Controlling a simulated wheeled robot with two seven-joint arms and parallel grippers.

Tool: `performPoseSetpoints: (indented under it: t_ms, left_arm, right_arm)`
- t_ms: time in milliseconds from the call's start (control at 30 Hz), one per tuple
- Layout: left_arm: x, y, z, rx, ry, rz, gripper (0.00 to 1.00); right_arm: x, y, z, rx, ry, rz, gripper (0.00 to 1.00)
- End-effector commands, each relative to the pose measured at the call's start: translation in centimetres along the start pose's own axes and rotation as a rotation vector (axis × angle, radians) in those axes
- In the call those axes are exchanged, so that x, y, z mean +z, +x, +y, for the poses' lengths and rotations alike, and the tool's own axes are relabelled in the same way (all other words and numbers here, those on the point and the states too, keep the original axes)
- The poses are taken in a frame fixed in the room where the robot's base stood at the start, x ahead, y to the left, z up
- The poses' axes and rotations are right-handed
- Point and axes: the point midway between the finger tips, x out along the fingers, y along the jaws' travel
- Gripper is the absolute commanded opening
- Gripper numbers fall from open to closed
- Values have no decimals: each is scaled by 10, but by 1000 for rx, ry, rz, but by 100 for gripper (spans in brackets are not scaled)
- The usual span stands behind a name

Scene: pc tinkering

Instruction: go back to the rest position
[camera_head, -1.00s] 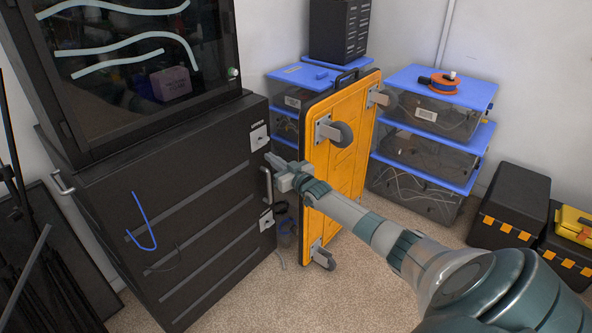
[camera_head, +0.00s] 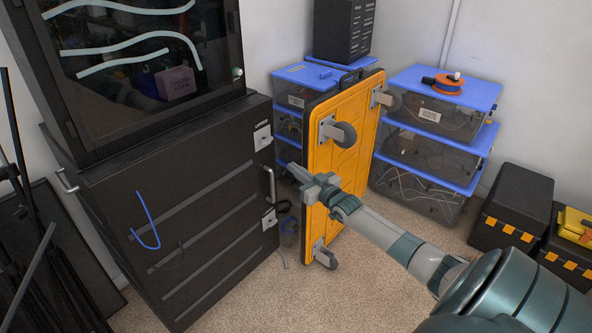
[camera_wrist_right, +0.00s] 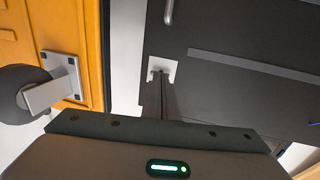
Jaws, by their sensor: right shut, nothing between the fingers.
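My right arm comes in from the lower right in the head view. My right gripper (camera_head: 293,170) is shut and empty, in front of the yellow trolley and to the right of the black cabinet's handle (camera_head: 268,184), apart from it. In the right wrist view the shut fingers (camera_wrist_right: 161,98) point toward the dark cabinet front, with a pale plate behind their tips. My left gripper is not in the head view.
The black cabinet (camera_head: 195,235) stands at left, its lower door closed. A yellow platform trolley (camera_head: 340,150) stands upright close to my right gripper, its wheels facing out. Clear boxes with blue lids (camera_head: 440,88) and black toolboxes (camera_head: 510,205) are at right. Carpet (camera_head: 300,300) is free in front.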

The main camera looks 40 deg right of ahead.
Motion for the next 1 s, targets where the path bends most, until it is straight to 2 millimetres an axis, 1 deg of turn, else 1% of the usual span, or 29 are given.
performPoseSetpoints:
  t_ms: [533, 667, 767, 867, 967, 1000]
  left_arm:
    - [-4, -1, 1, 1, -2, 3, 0]
    - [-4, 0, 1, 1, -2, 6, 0]
    - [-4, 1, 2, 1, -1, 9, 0]
    - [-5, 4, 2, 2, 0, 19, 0]
    - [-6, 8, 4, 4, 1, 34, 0]
    - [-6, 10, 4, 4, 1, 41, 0]
  right_arm:
    - [0, 0, 0, 0, 0, 0, 0]
    - [6, -2, -3, 0, 0, -11, 0]
    - [23, -7, -10, -2, -2, -40, 0]
    - [52, -17, -23, -5, -4, -92, 0]
    - [92, -34, -43, -12, -11, -166, 0]
    - [110, -43, -52, -16, -15, -200, 0]
